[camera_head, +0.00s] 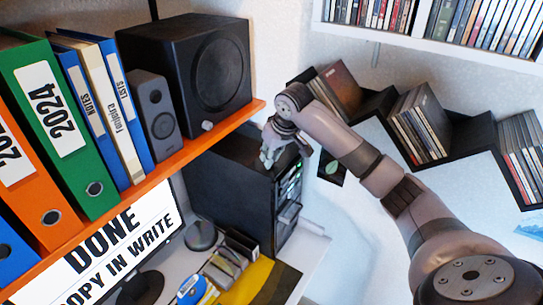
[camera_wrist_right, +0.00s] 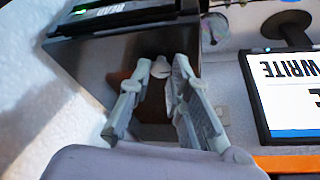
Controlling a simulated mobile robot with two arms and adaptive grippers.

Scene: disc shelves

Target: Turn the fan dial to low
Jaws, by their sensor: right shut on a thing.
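A black computer tower (camera_head: 232,195) stands under the orange shelf in the head view, with green-lit slots on its front. Its grey side also shows in the wrist view (camera_wrist_right: 85,62). My right gripper (camera_head: 270,152) reaches the top front part of the tower. The dial's marking cannot be read, and the gripper hides the dial in the head view. My left gripper is not in view.
The orange shelf (camera_head: 187,152) holds binders and a black speaker (camera_head: 180,60) close to my right gripper. A monitor (camera_head: 110,250) stands left of the tower. Black disc shelves (camera_head: 462,150) hang on the wall behind my right arm.

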